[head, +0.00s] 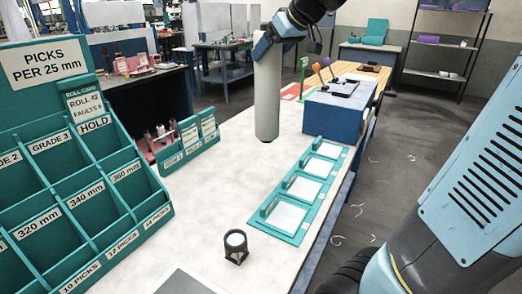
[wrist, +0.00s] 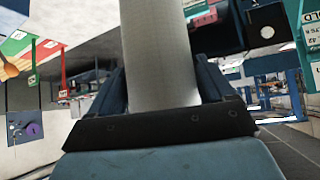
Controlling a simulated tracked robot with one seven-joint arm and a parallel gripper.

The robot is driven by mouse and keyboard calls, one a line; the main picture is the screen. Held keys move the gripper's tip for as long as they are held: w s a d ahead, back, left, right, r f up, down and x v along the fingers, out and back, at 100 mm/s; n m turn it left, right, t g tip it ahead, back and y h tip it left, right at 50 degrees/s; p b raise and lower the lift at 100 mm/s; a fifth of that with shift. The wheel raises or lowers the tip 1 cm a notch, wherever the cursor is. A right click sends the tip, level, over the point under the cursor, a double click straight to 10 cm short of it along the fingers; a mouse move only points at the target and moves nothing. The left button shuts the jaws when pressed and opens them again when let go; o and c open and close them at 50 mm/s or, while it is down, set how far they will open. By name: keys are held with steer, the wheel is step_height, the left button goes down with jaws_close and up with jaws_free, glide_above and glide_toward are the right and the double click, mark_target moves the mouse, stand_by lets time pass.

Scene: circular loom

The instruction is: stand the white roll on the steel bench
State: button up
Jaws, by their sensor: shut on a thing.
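The white roll (head: 267,100), a tall pale cylinder, is upright over the far part of the pale-topped bench (head: 210,190). My gripper (head: 268,42) is shut on the roll near its top end. In the wrist view the roll (wrist: 160,50) runs between the two dark fingers. The roll's lower end is at the bench top with a small dark shadow under it; I cannot tell whether it touches or hangs just above.
A blue box (head: 335,110) with tools on top stands right of the roll. A teal tray with white cards (head: 302,188), a small black holder (head: 235,246) and a teal label rack (head: 188,143) are nearby. A large teal sorting rack (head: 75,165) fills the left.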

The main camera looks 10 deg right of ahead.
steer(key=shift+d, duration=0.1)
steer(key=w+f, duration=1.3)
steer(key=w, duration=0.1)
stand_by(0.5)
steer(key=o, duration=1.7)
